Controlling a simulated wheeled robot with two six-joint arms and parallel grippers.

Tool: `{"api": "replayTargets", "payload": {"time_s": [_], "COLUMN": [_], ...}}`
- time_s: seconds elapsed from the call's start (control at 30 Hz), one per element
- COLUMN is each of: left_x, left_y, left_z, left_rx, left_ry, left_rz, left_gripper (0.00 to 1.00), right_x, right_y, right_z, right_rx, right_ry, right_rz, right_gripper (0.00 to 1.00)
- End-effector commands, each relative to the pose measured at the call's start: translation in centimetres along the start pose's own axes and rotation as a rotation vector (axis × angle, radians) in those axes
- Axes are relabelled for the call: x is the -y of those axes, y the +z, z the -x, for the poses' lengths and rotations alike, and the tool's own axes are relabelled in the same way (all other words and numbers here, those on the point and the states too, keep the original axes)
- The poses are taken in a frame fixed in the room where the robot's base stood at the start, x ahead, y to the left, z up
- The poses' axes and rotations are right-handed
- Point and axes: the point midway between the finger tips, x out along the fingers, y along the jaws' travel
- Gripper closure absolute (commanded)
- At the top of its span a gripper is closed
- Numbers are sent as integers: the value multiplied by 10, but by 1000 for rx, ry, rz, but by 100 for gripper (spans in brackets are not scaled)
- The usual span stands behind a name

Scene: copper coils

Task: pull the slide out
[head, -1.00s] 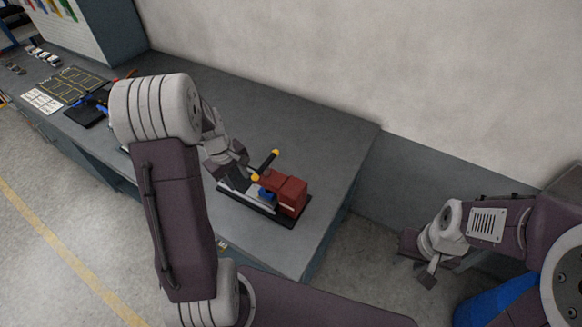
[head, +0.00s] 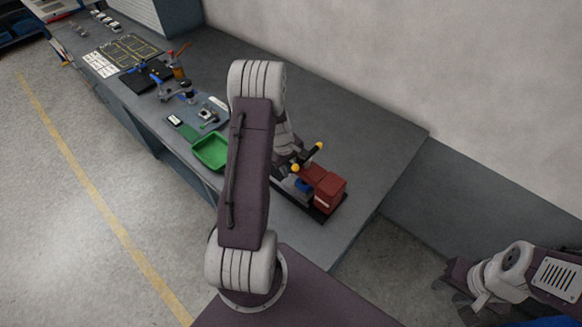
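The device at the bench's right end has a red block (head: 329,190), a small blue part (head: 303,185) and a black bar with yellow ends (head: 309,158), on a dark base (head: 318,215). I cannot tell which part is the slide. My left gripper (head: 285,168) is at the left side of the device, close to the bar and the blue part. My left arm hides most of it, so its fingers and any contact are unclear. My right gripper (head: 458,291) hangs off the bench at the lower right, fingers apart and empty.
A green tray (head: 211,151) lies on the bench left of my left arm. Small tools and a black pad (head: 146,77) lie farther left. The grey bench top (head: 350,125) behind the device is clear up to the wall.

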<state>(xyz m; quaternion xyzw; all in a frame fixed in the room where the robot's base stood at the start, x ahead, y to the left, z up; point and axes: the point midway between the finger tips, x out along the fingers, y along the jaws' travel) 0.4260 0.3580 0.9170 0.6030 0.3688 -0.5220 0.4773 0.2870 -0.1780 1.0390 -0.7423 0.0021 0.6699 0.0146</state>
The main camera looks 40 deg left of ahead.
Motion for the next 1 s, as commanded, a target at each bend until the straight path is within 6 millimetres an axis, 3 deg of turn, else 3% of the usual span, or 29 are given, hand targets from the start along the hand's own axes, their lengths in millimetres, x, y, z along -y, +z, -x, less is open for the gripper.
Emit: {"api": "replayTargets", "payload": {"time_s": [0.23,0.37,0.4,1.0], "left_x": [0,0,0,0], "left_y": [0,0,0,0], "left_z": [-1,-1,-1,-1], "left_rx": [-1,-1,-1,0], "left_ry": [1,1,1,1], "left_rz": [0,0,0,-1], "left_gripper": [61,97,100,100], "right_x": [0,0,0,0], "right_y": [0,0,0,0], "right_z": [0,0,0,0], "right_rx": [0,0,0,0], "right_ry": [0,0,0,0], "right_rz": [0,0,0,0], "right_gripper": [64,64,64,64]}}
